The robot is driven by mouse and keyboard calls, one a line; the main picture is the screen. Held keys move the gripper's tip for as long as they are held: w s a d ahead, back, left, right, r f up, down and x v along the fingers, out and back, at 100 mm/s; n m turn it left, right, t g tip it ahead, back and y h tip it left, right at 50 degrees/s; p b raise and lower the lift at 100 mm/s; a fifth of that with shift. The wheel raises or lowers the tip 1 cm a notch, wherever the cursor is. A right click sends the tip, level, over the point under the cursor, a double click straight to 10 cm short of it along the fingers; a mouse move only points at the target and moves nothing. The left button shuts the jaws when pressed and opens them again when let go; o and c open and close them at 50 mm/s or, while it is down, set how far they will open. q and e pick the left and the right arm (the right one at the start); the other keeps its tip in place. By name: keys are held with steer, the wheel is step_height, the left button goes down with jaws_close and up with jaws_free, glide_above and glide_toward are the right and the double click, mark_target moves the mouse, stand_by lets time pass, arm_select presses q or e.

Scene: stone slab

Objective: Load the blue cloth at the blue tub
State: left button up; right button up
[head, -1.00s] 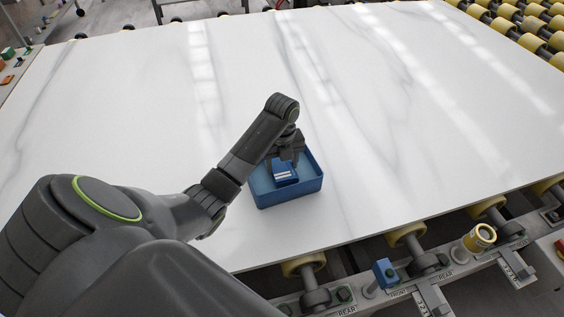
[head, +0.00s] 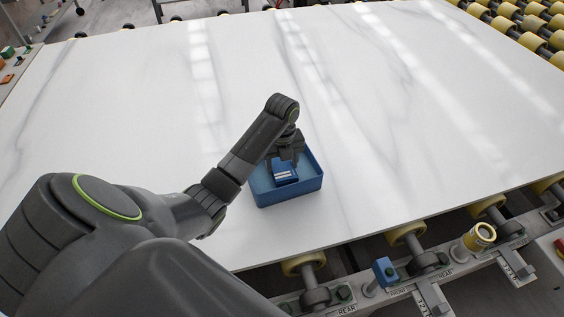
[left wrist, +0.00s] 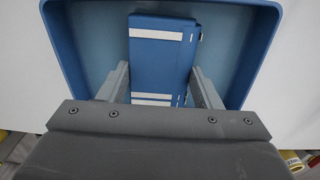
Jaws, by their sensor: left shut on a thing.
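The blue tub (head: 289,196) stands on the white slab near its front edge; its rim and walls frame the left wrist view (left wrist: 245,60). The blue cloth (head: 285,173) is a folded block with white stripes, inside the tub's outline. It also shows in the left wrist view (left wrist: 160,62). My left gripper (head: 284,160) points down over the tub and is shut on the cloth, with a finger on each side of it (left wrist: 160,88). Whether the cloth touches the tub floor I cannot tell. My right gripper is not in view.
The white slab (head: 420,120) is clear around the tub. Below its front edge run yellow rollers (head: 407,234) and a metal rail with a blue block (head: 385,271). More yellow rollers (head: 530,42) lie at the back right.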

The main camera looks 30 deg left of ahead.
mark_target(282, 166)
arm_select(q)
steer(key=shift+s+f+p, duration=0.1)
steer(key=shift+f+p, duration=0.05)
steer(key=shift+p, duration=0.15)
stand_by(1.1)
step_height(282, 166, up, 7)
steer(key=p, duration=0.8)
stand_by(0.4)
